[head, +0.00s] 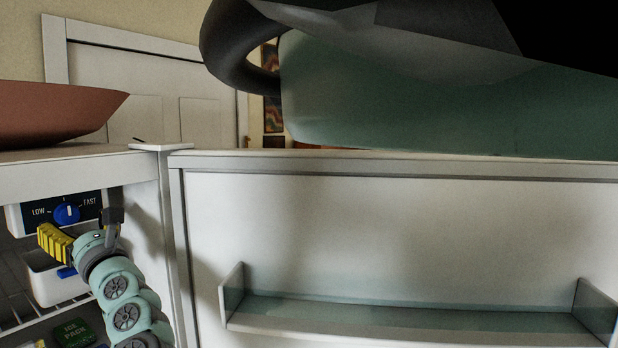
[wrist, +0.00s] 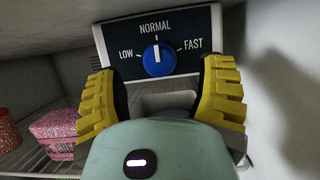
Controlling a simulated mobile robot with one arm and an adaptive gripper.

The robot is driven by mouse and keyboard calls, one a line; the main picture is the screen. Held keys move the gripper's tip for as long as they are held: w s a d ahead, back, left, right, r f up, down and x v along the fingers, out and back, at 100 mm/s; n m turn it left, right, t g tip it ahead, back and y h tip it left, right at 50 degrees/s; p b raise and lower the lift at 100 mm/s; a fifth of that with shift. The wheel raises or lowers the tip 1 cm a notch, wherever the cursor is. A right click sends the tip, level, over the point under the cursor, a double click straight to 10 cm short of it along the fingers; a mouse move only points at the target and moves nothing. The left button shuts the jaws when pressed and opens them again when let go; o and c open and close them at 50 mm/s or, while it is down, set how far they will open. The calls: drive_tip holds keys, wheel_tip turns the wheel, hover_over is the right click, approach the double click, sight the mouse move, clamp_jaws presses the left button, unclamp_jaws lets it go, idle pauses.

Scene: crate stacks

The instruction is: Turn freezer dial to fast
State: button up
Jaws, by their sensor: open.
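The freezer dial (wrist: 159,60) is a round blue knob with a white pointer line, on a dark panel (wrist: 118,38) marked LOW, NORMAL and FAST. The pointer stands upright, at NORMAL. In the head view the dial (head: 66,213) sits under the freezer's top at the left. My gripper (wrist: 161,82) is open, with one yellow ribbed finger on each side, just below and in front of the dial. The dial lies between the finger lines in the wrist view; I see no contact. In the head view my gripper (head: 84,229) reaches in from below right, partly covering the panel's right side.
The open freezer door (head: 400,215) with a shelf bin (head: 400,318) fills the right. A wall (wrist: 285,90) stands close right of my gripper. A wire shelf (wrist: 30,160) holds a pink box (wrist: 58,130). A green ice pack (head: 72,333) lies lower. A brown bowl (head: 55,110) stands on top.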

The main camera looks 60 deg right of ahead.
sight(69, 216)
drive_tip(key=shift+p+x, duration=0.5)
drive_tip(key=shift+x, duration=1.25)
drive_tip(key=shift+a, duration=0.1)
drive_tip(key=shift+c, duration=0.2)
clamp_jaws()
drive_tip(key=shift+f, duration=0.1)
